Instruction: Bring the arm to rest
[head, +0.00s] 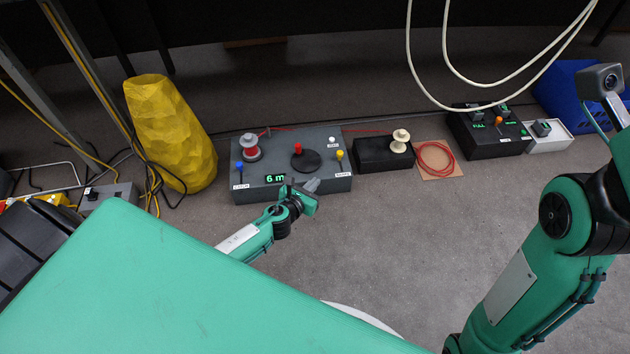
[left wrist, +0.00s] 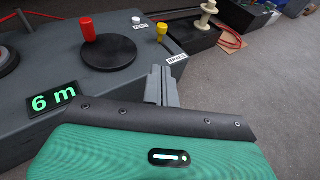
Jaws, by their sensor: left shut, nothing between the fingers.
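My left gripper (head: 312,186) is shut and empty, just in front of the grey control box in the head view. Its closed fingers also show in the left wrist view (left wrist: 161,87), close to the box's front edge by the yellow lever. I cannot tell whether they touch the box. My right arm (head: 545,250) comes in along the right side of the head view; its gripper is not in view.
The grey box (head: 325,181) reads "6 m" and carries a red knob (head: 298,150), a blue lever (head: 239,166) and a yellow lever (head: 340,156). A black box with a cream spool (head: 399,141) stands to its right. A yellow faceted column (head: 168,130) stands left. Open grey floor lies in front.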

